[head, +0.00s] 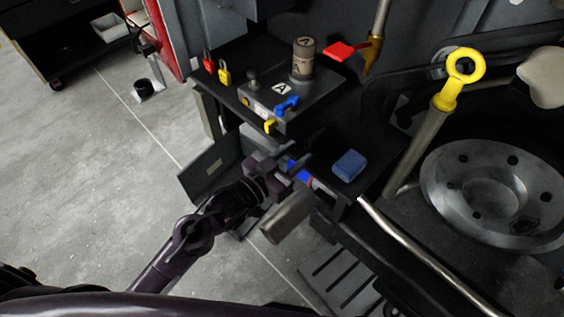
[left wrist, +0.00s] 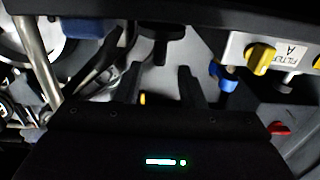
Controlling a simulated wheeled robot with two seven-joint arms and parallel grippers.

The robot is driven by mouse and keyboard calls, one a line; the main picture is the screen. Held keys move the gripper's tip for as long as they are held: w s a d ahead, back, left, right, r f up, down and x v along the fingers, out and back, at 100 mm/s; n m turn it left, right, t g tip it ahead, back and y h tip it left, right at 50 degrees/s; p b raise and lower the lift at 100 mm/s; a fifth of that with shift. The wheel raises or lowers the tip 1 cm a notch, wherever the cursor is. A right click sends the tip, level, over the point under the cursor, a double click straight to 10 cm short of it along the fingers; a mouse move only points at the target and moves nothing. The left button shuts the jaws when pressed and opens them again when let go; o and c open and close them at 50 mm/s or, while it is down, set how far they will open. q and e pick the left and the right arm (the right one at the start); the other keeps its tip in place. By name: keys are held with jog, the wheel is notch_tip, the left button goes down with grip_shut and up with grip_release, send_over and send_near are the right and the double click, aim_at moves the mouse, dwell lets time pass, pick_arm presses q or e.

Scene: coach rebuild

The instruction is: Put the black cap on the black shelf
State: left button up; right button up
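The black shelf (head: 374,171) is a dark ledge below the filter box in the head view; in the left wrist view it is the dark band along the top (left wrist: 230,16). A dark knob-like piece, apparently the black cap (left wrist: 160,32), stands against this shelf in the left wrist view, with a wide disc and a narrower stem. In the head view a dark shape on the shelf (head: 317,138) may be it, hard to make out. My left gripper (head: 293,168) is at the shelf's front edge. Its fingers (left wrist: 160,88) are apart and empty, pointing toward the cap. My right gripper is out of view.
A blue block (head: 349,165) lies on the shelf, right of my left gripper. The filter box (head: 295,100) with blue and yellow valves stands behind. A yellow-ringed lever (head: 457,82) rises at the right. Open floor (head: 110,190) lies left.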

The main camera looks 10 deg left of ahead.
pick_arm(q)
jog(key=v, duration=0.4)
jog(key=shift+s, duration=0.15)
jog(key=s+a+f+n+g+y, duration=0.15)
jog(key=a+f+y, duration=0.3)
jog(key=f, duration=0.85)
jog(key=s+a+f+n+g+y, duration=0.1)
jog(key=a+f+n+g+y, duration=0.3)
jog(key=f, duration=0.9)
jog(key=s+a+f+g+y, duration=0.1)
jog(key=s+a+f+g, duration=0.1)
jog(key=s+f, duration=0.9)
jog(key=s+a+f+g+y, duration=0.1)
jog(key=s+a+f+g, duration=0.2)
jog(key=s+f, duration=0.8)
jog(key=shift+s+a+m+g, duration=0.2)
jog(key=shift+a+m+g, duration=0.15)
jog(key=shift+g, duration=0.9)
jog(key=shift+f, duration=0.1)
